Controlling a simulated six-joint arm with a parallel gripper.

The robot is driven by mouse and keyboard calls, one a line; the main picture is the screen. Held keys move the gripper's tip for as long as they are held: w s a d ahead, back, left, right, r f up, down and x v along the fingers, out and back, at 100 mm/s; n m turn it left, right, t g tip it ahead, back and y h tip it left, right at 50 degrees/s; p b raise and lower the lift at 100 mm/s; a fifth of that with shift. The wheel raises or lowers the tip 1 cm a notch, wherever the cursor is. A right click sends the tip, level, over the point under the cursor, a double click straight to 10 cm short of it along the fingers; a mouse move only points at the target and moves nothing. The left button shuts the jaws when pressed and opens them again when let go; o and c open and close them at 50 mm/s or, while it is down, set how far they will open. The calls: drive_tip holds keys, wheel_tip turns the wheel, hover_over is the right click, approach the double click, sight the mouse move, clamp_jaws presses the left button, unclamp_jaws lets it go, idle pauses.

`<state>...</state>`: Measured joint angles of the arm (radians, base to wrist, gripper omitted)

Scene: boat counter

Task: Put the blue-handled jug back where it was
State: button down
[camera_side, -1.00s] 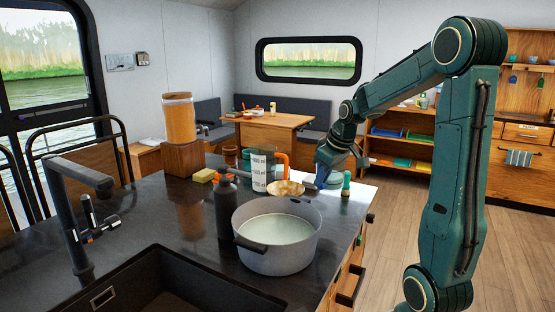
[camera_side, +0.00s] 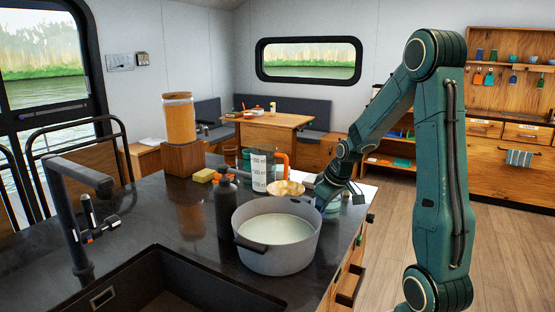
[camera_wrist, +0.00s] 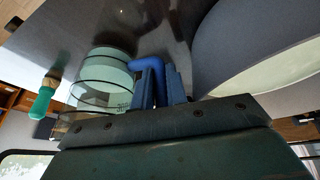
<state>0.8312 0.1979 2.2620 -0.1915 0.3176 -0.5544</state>
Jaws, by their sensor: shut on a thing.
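The blue-handled jug is a greenish clear vessel. In the wrist view its glass body (camera_wrist: 103,75) is left of my gripper (camera_wrist: 161,88), and its blue handle (camera_wrist: 150,64) is between the two blue fingers, which are shut on it. In the side view my gripper (camera_side: 328,188) is low over the counter's right end, just beyond the big pot. The jug (camera_side: 332,207) is only partly visible there, behind the pot rim and under my wrist. I cannot tell whether its base touches the counter.
A grey pot (camera_side: 275,255) of pale liquid stands close by; its rim also shows in the wrist view (camera_wrist: 255,75). A green-handled brush (camera_wrist: 42,103) is beyond the jug.

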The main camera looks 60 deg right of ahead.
drive_tip(key=shift+f, duration=0.55)
drive_tip(key=shift+f, duration=0.15)
drive_tip(key=c, duration=1.4)
unclamp_jaws()
drive_tip(key=shift+s+r, duration=0.2)
drive_tip(key=shift+r, duration=0.45)
drive_tip(key=v, duration=1.1)
drive_tip(key=shift+a, duration=0.15)
